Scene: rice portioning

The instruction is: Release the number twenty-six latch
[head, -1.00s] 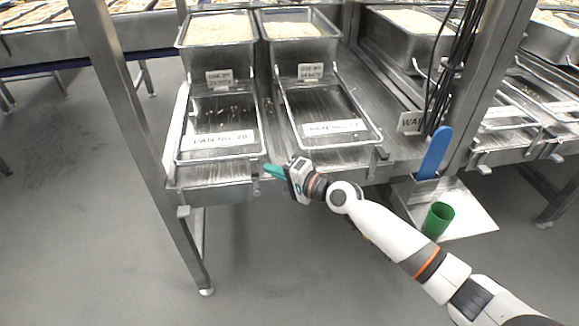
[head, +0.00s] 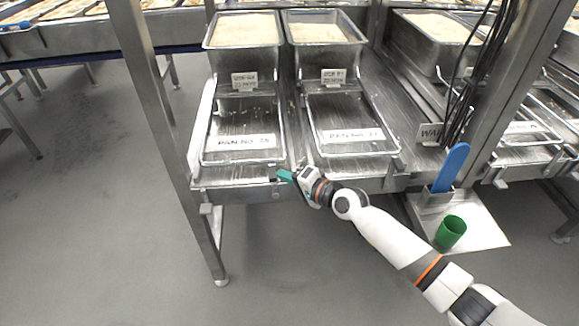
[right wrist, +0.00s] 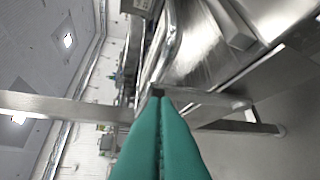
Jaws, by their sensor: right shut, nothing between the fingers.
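The pan labelled "PAN No. 26" (head: 246,142) is the left of two wire-framed pans at the front of the steel rack. Its latch, at the front right corner of its bay, is mostly hidden behind my right gripper (head: 280,174). The gripper's teal fingers are closed with nothing between them, and their tips are at the bay's front edge. In the right wrist view, the shut fingers (right wrist: 158,95) point at a small dark piece at a metal edge. I cannot tell whether they touch it. My left gripper is not in view.
A second pan (head: 353,135) stands just right, with its latch post (head: 389,178) at its front corner. Rice bins (head: 243,30) sit behind. A blue paddle (head: 451,167) and a green cup (head: 451,232) are right of my arm. A rack leg (head: 205,245) stands at left.

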